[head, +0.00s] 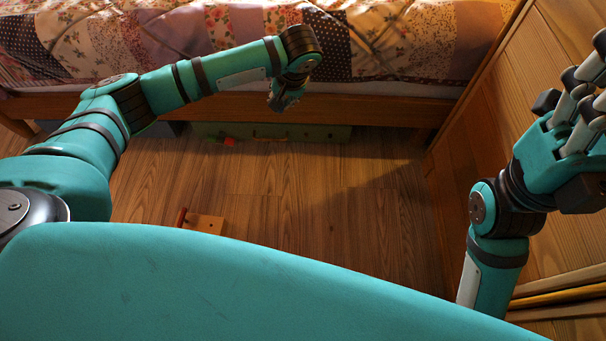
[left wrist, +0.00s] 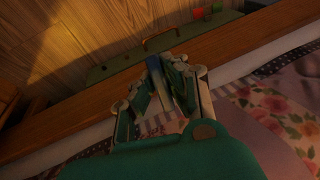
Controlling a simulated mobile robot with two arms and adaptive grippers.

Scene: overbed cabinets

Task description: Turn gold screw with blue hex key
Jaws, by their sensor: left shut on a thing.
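My left gripper (head: 285,99) hangs at the bed's near side, above the wooden bed rail. In the left wrist view, its fingers (left wrist: 165,82) are shut on a narrow blue piece (left wrist: 156,70), which looks like the blue hex key. The fingers cover much of it, so its full shape is hidden. I cannot make out the gold screw in either view. My right gripper (head: 585,100) is raised at the right edge in front of the wooden cabinet. Its fingertips are partly cut off, and I see nothing clearly held in it.
A bed with a patchwork cover (head: 400,40) spans the back. A green case (head: 310,132) lies under its rail, with a small red thing (head: 229,142) by it. A wooden piece (head: 205,223) lies on the floor. A wooden cabinet (head: 480,120) stands right. The middle floor is clear.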

